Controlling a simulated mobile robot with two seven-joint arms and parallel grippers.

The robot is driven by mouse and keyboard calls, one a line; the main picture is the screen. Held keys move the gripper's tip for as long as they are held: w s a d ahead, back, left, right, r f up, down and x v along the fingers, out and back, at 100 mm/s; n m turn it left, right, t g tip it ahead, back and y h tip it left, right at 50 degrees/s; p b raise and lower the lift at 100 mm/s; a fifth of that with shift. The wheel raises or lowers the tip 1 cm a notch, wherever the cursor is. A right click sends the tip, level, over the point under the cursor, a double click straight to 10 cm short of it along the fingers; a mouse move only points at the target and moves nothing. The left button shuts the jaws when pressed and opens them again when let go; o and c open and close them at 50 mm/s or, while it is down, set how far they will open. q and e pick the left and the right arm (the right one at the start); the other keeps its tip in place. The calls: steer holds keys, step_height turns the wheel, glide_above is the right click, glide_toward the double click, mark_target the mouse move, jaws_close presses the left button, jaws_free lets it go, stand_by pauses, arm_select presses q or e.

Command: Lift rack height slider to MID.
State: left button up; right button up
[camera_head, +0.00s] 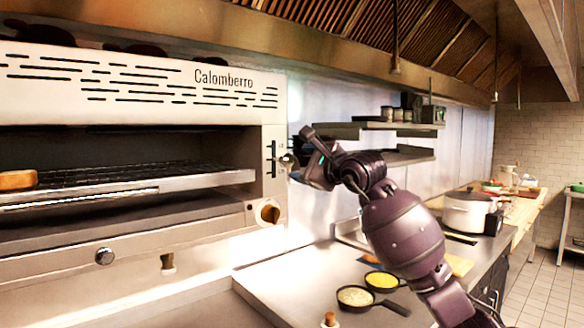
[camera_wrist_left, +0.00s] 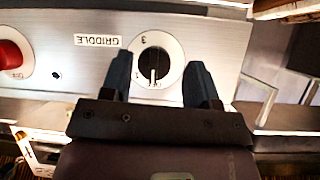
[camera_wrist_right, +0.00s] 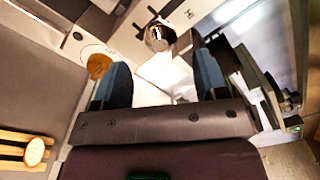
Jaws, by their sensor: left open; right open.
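The rack height slider is a round metallic knob (camera_head: 287,160) beside a dark slot on the right panel of the grill. In the right wrist view the shiny slider knob (camera_wrist_right: 158,37) shows just beyond the fingertips, roughly between them, with a letter H printed near it. My right gripper (camera_wrist_right: 160,62) is open and empty; in the head view it (camera_head: 300,160) is close to the slider's right side. Contact cannot be told. My left gripper (camera_wrist_left: 158,72) is open in front of a griddle dial (camera_wrist_left: 153,66), outside the head view. The grill rack (camera_head: 130,186) carries toast.
A wooden-faced knob (camera_head: 268,212) sits below the slider and also shows in the right wrist view (camera_wrist_right: 98,65). Two small pans (camera_head: 356,297) (camera_head: 382,281) lie on the counter below my right arm. A wall shelf (camera_head: 392,125) and a large pot (camera_head: 468,211) are further right.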

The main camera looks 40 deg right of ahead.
steer(key=shift+s+d, duration=0.1)
steer(key=shift+s, duration=1.15)
